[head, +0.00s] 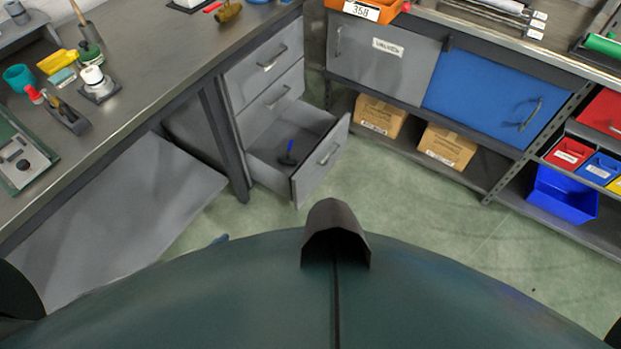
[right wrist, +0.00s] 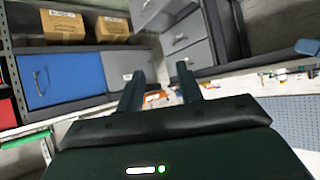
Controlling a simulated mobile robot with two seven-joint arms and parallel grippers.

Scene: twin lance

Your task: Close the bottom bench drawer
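The bottom bench drawer (head: 322,162) is pulled out from the grey drawer unit in the head view. Its front carries a bar handle, and a dark blue-and-black tool (head: 288,154) lies inside. The two drawers above it, the middle one (head: 272,101) and the top one (head: 262,66), are shut. The drawer unit also shows, upside down, in the right wrist view (right wrist: 185,38). My right gripper (right wrist: 160,88) has its two fingers apart with nothing held between them, and it is away from the drawers. My left gripper is not in view.
The bench top (head: 150,75) holds tools and small items at the left. A grey panel (head: 120,220) is below it. A shelf unit with a blue door (head: 485,95), cartons (head: 447,147) and bins stands at the right. Green floor (head: 410,215) is clear before the drawer.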

